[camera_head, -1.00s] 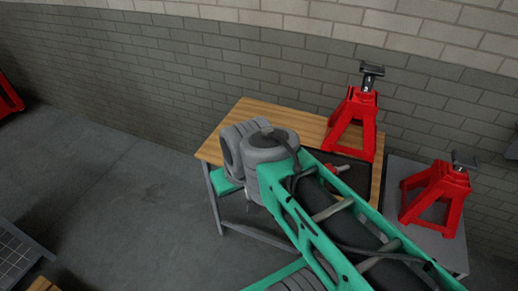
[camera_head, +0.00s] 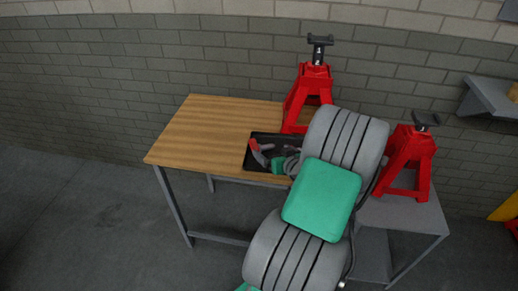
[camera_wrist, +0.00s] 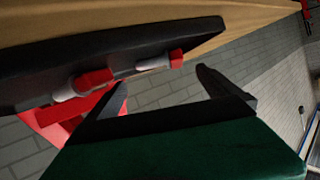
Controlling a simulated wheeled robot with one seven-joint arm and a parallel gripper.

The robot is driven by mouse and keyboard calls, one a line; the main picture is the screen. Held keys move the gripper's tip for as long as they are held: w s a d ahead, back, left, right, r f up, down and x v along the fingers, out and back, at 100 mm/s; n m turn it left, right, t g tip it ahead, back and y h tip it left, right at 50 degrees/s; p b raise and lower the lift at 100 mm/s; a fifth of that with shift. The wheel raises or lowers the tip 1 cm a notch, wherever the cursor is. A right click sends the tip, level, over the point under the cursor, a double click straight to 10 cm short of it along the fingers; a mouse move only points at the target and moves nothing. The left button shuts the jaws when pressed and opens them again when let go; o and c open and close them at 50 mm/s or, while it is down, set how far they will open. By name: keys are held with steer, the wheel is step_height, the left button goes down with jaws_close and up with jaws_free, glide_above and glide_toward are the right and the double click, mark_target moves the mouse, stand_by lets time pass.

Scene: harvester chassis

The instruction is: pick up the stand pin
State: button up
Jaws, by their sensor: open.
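A black tray (camera_head: 248,159) lies on the wooden table and also shows in the wrist view (camera_wrist: 170,38). Two small red-and-grey pin-like pieces lie on it in the wrist view: one at the left (camera_wrist: 92,80) and one near the middle (camera_wrist: 160,62). I cannot tell for sure which is the stand pin. In the head view a red-and-grey piece (camera_head: 256,148) shows at the tray's left part. My gripper (camera_wrist: 162,77) is open and empty, its dark fingers apart, with the middle piece seen between the fingertips. My arm hides the tray's right part in the head view.
A red jack stand (camera_head: 293,103) is on the table behind the tray. Another red jack stand (camera_head: 407,158) is on a grey table (camera_head: 425,215) at right. A brick wall stands behind. The wooden table's left half (camera_head: 205,130) is clear.

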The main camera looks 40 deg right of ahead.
mark_target(266, 155)
steer(key=p+x, duration=0.1)
steer(key=x, duration=0.4)
steer(key=shift+w+a+r, duration=0.1)
steer(key=shift+w+a, duration=0.05)
steer(key=shift+w, duration=0.05)
steer(key=shift+c, duration=0.4)
steer(key=shift+r, duration=0.15)
steer(key=c, duration=1.7)
